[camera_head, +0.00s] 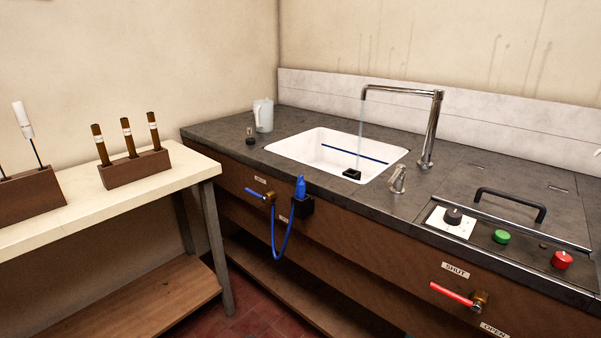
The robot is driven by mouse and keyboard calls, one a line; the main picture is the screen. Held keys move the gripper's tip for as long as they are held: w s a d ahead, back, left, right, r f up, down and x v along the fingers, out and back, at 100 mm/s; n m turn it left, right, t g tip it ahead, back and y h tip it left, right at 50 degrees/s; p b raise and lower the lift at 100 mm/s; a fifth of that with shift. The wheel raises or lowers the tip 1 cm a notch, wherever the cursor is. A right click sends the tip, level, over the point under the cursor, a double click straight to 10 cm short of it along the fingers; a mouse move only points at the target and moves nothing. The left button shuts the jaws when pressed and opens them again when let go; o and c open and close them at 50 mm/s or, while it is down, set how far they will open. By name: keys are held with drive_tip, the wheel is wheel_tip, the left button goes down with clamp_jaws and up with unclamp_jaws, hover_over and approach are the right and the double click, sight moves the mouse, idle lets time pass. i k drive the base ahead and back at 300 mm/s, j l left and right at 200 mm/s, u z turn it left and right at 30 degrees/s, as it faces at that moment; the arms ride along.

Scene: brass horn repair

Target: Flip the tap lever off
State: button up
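A tall chrome tap (433,130) stands at the right of the white sink (290,146). Its spout reaches left over the basin, and a thin pale stream of water (361,112) falls from it. A small chrome lever (397,180) stands on the dark counter just in front of the sink's right corner; it is upright and slightly tilted. A dark block and a blue bar show inside the sink. My gripper is not in view.
A red-handled valve (453,294) sits on the front panel between SHUT and OPEN labels. A blue-handled valve (258,193) and blue hose (281,238) hang below the sink. A black handle (510,203), knob (453,215), green button (501,237) and red button (562,260) are at right.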

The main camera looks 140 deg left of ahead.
sight(401, 168)
drive_tip(key=u, duration=2)
drive_tip(key=k+l+u, duration=0.15)
drive_tip(key=u, duration=1.75)
